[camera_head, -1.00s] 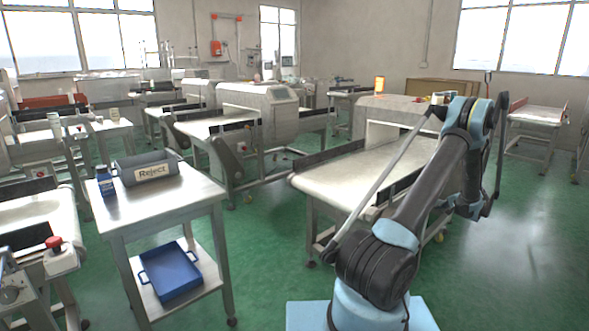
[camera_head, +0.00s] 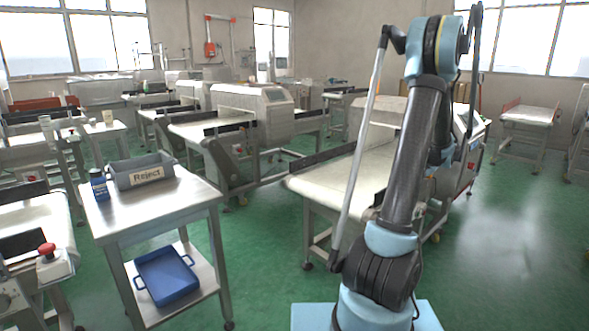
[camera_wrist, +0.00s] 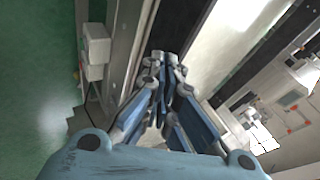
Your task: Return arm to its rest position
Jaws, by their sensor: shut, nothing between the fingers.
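My arm stands near the right of the head view, its links more upright and the elbow high near the top edge. In that view the gripper itself is hidden or cannot be made out. In the wrist view my gripper (camera_wrist: 163,75) shows with its blue-grey fingers together and nothing between them. Past the fingers lie a conveyor side frame and a pale machine surface, apart from the gripper as far as I can tell.
A steel cart (camera_head: 208,197) at left holds a grey Reject bin (camera_head: 122,178), a blue bottle (camera_head: 98,186) and, on its lower shelf, a blue tray (camera_head: 167,279). A conveyor (camera_head: 330,190) stands close beside my arm. Green floor (camera_head: 510,240) is clear at right.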

